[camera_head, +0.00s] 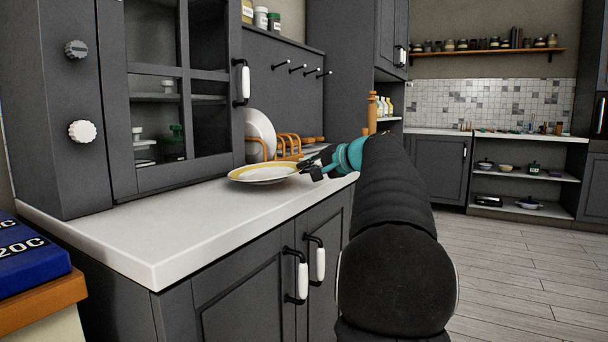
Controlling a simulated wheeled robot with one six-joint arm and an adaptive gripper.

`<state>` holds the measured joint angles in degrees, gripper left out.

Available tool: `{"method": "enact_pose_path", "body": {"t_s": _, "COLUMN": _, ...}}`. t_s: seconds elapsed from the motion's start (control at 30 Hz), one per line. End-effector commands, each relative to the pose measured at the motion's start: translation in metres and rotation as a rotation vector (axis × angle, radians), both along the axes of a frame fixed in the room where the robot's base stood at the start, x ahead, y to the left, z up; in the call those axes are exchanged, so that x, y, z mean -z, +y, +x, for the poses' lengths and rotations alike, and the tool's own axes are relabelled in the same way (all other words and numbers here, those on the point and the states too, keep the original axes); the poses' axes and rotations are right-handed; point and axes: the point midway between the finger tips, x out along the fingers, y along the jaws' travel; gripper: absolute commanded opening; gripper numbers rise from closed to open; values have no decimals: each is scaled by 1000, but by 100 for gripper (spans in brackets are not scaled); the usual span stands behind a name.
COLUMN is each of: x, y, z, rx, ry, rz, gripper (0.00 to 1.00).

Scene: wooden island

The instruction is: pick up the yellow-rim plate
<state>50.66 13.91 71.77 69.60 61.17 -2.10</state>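The yellow-rim plate (263,173) lies on the white countertop (190,222), with its yellow rim and pale centre showing. My gripper (306,165) is at the right edge of the plate, at the end of my black arm, which comes in from the lower right. The dark fingers with a teal part behind them point left toward the plate's rim. The fingers are small and overlap in this view, so I cannot tell whether they are open, shut or touching the rim.
A white plate stands upright (259,134) in an orange rack (288,146) just behind the yellow-rim plate. A glass-front cabinet (155,95) rises at the left. The front of the countertop is clear.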

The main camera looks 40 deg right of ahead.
Motion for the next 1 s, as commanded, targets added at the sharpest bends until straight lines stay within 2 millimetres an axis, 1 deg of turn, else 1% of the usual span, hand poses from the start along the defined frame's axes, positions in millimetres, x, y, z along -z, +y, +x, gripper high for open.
{"method": "enact_pose_path", "body": {"t_s": 0.03, "x": -15, "y": 0, "z": 0, "rx": -1, "ry": -4, "rz": -2, "gripper": 0}}
{"method": "enact_pose_path", "body": {"t_s": 0.07, "x": -22, "y": 0, "z": 0, "rx": -1, "ry": -5, "rz": -3, "gripper": 0}}
{"method": "enact_pose_path", "body": {"t_s": 0.2, "x": -39, "y": -34, "z": 1, "rx": 4, "ry": -2, "rz": 0, "gripper": 0}}
{"method": "enact_pose_path", "body": {"t_s": 0.4, "x": -63, "y": -71, "z": 2, "rx": 2, "ry": -3, "rz": 0, "gripper": 0}}
{"method": "enact_pose_path", "body": {"t_s": 0.5, "x": -71, "y": -85, "z": 3, "rx": 1, "ry": -3, "rz": 0, "gripper": 0}}
{"method": "enact_pose_path", "body": {"t_s": 0.7, "x": -83, "y": -105, "z": 3, "rx": 0, "ry": -3, "rz": 0, "gripper": 0}}
{"method": "enact_pose_path", "body": {"t_s": 0.8, "x": -86, "y": -111, "z": 3, "rx": -1, "ry": -3, "rz": 2, "gripper": 0}}
{"method": "enact_pose_path", "body": {"t_s": 1.0, "x": -87, "y": -116, "z": 3, "rx": -1, "ry": -2, "rz": 0, "gripper": 0}}
